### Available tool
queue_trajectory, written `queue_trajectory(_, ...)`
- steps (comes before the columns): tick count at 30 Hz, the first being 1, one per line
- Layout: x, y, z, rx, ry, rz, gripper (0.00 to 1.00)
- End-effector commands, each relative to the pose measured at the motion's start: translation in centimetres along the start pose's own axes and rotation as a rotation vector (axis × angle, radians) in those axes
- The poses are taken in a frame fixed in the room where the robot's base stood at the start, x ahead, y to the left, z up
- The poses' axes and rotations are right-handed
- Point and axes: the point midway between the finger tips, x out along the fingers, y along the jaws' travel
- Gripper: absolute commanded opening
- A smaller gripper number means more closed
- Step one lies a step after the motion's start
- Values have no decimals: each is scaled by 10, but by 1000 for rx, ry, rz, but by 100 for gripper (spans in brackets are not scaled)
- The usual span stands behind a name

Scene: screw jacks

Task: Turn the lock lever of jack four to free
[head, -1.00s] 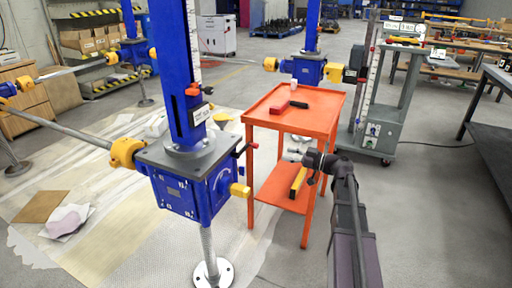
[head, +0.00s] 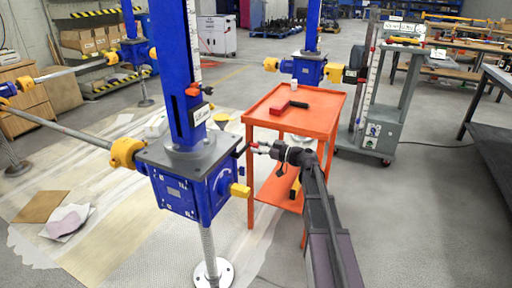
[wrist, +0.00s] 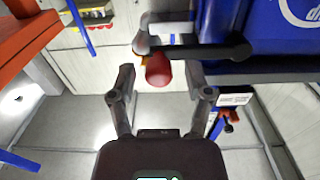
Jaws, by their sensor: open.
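The nearest blue jack (head: 187,185) stands upright in the head view, with a grey top plate; the writing on its white label (head: 201,113) is too small to read. A lock lever shows in the wrist view as a dark arm (wrist: 215,52) beside the blue housing, ending in a red knob (wrist: 158,70). My gripper (head: 256,148) is at the right side of this jack, near its top plate. In the wrist view my gripper (wrist: 160,78) is open, with its two fingers on either side of the red knob. No clear contact shows.
An orange cart (head: 296,122) with a red-and-black object (head: 289,107) on top stands just behind my arm. A yellow knob (head: 240,190) juts from the jack below my gripper. More blue jacks stand behind. Grey floor is open at right.

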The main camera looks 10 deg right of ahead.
Motion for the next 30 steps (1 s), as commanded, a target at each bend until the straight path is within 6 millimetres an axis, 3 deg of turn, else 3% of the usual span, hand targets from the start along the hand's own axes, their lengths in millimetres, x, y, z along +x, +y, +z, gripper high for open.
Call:
queue_trajectory(6,12,0,0,0,0,0,64)
queue_trajectory(15,13,0,0,0,0,0,64)
queue_trajectory(17,13,0,0,0,0,0,52)
queue_trajectory(22,12,0,0,0,0,0,2)
queue_trajectory(30,13,-1,0,1,0,-3,0)
